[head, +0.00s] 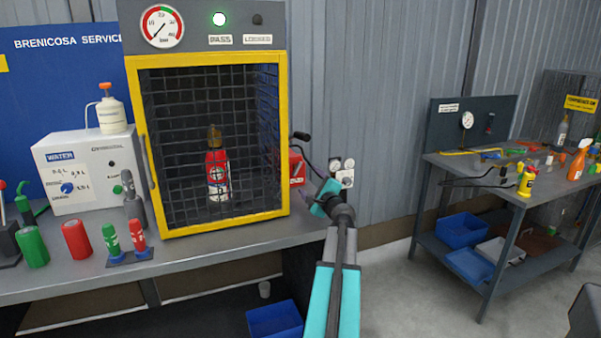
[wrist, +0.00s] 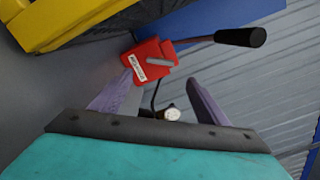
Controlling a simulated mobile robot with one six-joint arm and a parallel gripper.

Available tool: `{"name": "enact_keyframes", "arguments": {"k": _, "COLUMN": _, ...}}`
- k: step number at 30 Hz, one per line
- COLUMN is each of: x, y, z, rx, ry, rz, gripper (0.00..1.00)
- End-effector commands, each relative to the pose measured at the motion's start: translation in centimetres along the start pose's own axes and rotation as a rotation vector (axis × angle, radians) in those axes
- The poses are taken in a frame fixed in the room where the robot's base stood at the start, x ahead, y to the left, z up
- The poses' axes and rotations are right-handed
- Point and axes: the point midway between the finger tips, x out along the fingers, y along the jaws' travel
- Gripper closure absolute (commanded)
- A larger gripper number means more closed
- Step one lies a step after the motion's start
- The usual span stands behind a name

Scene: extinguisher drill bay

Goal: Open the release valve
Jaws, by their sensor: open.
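A red box-shaped unit (wrist: 147,63) is ahead of my gripper in the wrist view. It has a white label, too small to read, and a long lever with a black grip (wrist: 240,37) pointing right. In the head view the red unit (head: 296,167) sits just right of the yellow-framed cage. My gripper (wrist: 158,84) is open and empty, its purple fingers apart, with the red unit beyond the fingertips. Contact is not visible.
The cage (head: 285,150) holds a red extinguisher (head: 217,170). A pressure gauge (head: 162,27) and a lit green lamp (head: 219,19) are above it. Small round fittings (head: 342,172) are on the wall side beyond my arm. A second workbench (head: 480,180) stands right, across open floor.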

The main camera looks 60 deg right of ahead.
Motion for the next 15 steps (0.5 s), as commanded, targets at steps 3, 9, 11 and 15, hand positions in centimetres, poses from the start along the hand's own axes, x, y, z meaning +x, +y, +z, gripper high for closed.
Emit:
{"name": "enact_keyframes", "arguments": {"k": 3, "x": 1.4, "y": -0.1, "z": -0.1, "rx": 0.0, "ry": -0.001, "rz": 0.001, "gripper": 0.31}}
{"name": "enact_keyframes", "arguments": {"k": 9, "x": 3.2, "y": -0.1, "z": -0.1, "rx": 0.0, "ry": 0.0, "rz": 0.0, "gripper": 0.31}}
{"name": "enact_keyframes", "arguments": {"k": 11, "x": 3.8, "y": -0.1, "z": -0.1, "rx": 0.0, "ry": 0.0, "rz": 0.0, "gripper": 0.31}}
{"name": "enact_keyframes", "arguments": {"k": 15, "x": 5.1, "y": -0.1, "z": -0.1, "rx": 0.0, "ry": 0.0, "rz": 0.0, "gripper": 0.31}}
